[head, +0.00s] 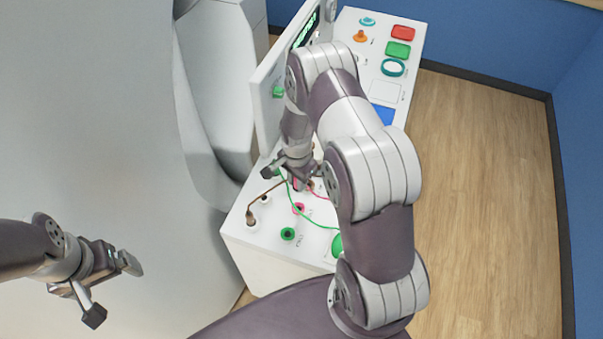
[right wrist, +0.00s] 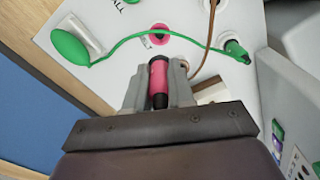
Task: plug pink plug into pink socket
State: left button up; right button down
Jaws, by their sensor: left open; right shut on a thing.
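The pink plug (right wrist: 158,82) is between the fingers of my right gripper (right wrist: 160,88), which is shut on it. In the head view my right gripper (head: 295,170) is over the white panel, and the plug is mostly hidden. The pink socket (head: 298,208) is a pink ring with a dark hole, a little nearer the front edge than the gripper. In the right wrist view the pink socket (right wrist: 158,35) is just beyond the plug's tip, apart from it in the picture. My left gripper (head: 112,290) is open and empty at the lower left, away from the panel.
A green socket (head: 288,234) and brown plug (head: 250,217) are near the panel's front. Buttons (head: 398,49) are farther back.

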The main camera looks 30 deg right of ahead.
jog(key=shift+s+f+b, duration=0.1)
jog(key=shift+f+b, duration=0.45)
jog(key=shift+f, duration=0.1)
notch_tip(320, 180, down, 8)
jog(key=b, duration=0.5)
jog(key=shift+r+b, duration=0.2)
jog(key=shift+b, duration=0.2)
jog(key=shift+f+b, duration=1.15)
jog(key=shift+f, duration=0.3)
jog(key=c, duration=0.9)
grip_release()
